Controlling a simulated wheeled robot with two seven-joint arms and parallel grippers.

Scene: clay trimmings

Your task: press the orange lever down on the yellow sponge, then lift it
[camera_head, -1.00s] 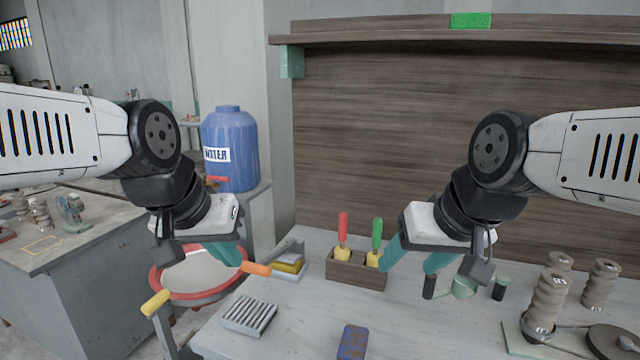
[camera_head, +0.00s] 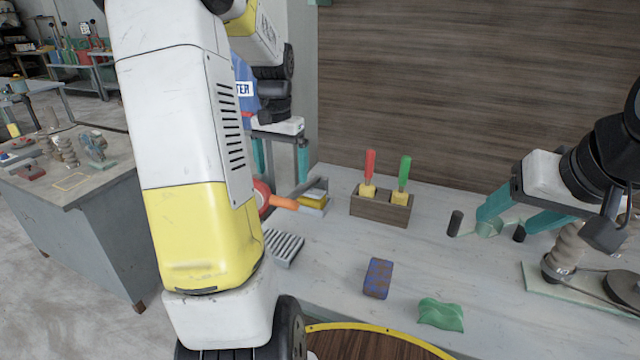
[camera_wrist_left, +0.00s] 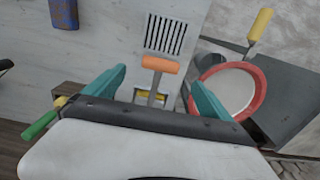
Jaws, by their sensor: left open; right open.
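The orange lever handle (camera_head: 284,203) shows just right of my left arm in the head view, raised at the end of a grey bar. The yellow sponge (camera_head: 314,195) lies on a small pale base behind it. My left gripper (camera_head: 281,158) is open and empty, fingers pointing down, beyond the handle in the head view. In the left wrist view the orange handle (camera_wrist_left: 160,64) lies between the open fingers (camera_wrist_left: 159,78), with no visible contact. The sponge (camera_wrist_left: 153,96) is partly hidden there.
A wooden holder (camera_head: 380,208) with red- and green-handled tools stands right of the sponge. A ribbed grey block (camera_head: 283,247), a blue-brown block (camera_head: 377,278) and a green wavy piece (camera_head: 441,315) lie nearer. A red-rimmed basin (camera_wrist_left: 255,92) is beside the table.

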